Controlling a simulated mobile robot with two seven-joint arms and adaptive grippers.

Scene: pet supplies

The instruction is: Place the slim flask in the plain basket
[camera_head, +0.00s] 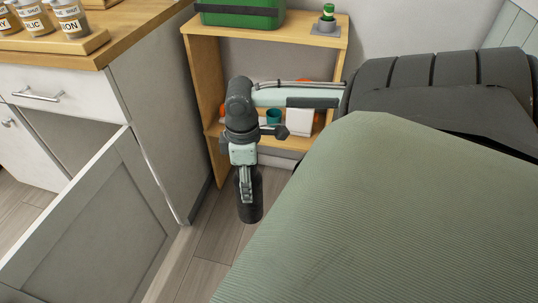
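My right gripper (246,190) hangs downward at the end of an arm that comes in from the right, in front of the wooden shelf. Its fingers are at a dark, slim cylindrical flask (253,211) and appear shut on it. The flask is upright, with the wood-look floor behind it; its upper part is partly hidden by the fingers. I cannot make out the plain basket. My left gripper is not in view.
A large green ribbed surface (390,220) and a black ribbed form (440,85) fill the right. An open grey cabinet door (95,225) stands at left. The shelf (205,75) holds a green box (240,12), a teal cup (273,117) and a white item (299,124).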

